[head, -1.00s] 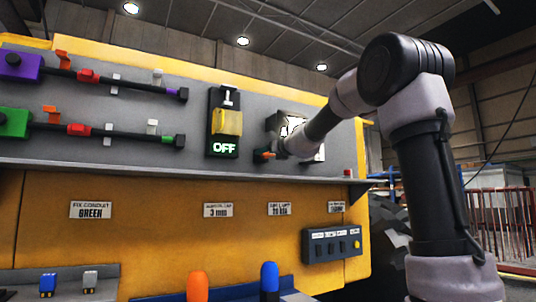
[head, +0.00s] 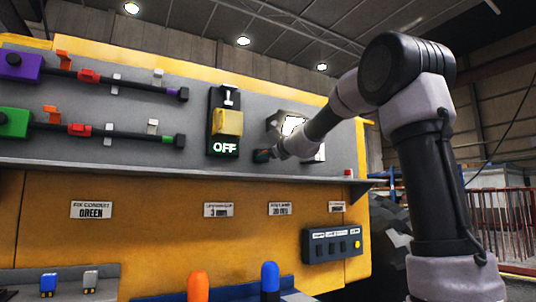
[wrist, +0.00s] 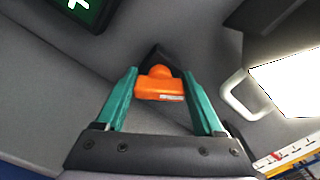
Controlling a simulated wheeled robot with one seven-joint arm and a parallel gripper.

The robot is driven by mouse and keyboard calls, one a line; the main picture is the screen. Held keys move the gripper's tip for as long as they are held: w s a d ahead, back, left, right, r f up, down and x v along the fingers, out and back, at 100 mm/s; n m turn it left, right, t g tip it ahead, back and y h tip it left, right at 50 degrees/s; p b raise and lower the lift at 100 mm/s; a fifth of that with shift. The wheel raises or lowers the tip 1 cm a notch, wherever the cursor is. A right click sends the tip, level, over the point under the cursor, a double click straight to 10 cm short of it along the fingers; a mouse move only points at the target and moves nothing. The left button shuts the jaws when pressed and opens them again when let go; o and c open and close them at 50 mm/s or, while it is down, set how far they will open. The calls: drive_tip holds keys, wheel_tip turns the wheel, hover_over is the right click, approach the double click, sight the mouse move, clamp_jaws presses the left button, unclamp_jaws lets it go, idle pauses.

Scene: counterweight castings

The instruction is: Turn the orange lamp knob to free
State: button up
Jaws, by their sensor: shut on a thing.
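The orange lamp knob (wrist: 160,88) sits on the grey panel (wrist: 60,75), with a dark pointed piece behind it in the wrist view. My gripper (wrist: 159,76) has teal fingers on either side of the knob and is shut on it. In the head view my gripper (head: 263,155) is at the grey panel, just right of the OFF display, and mostly covers the knob. The knob's marking is too small to read.
The yellow switch box (head: 227,122) reads OFF. A dark switch strip (head: 331,245) is below. Rods with purple and green ends (head: 110,82) are left.

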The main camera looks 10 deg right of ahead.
drive_tip(key=n, duration=0.5)
drive_tip(key=shift+f, duration=0.15)
drive_tip(key=shift+a+f+n, duration=0.1)
drive_tip(key=shift+a+n, duration=0.05)
drive_tip(key=shift+n, duration=2.35)
drive_tip(key=o, duration=1.4)
drive_tip(key=shift+s, duration=0.1)
drive_tip(key=v, duration=1)
drive_tip(key=shift+s, duration=0.3)
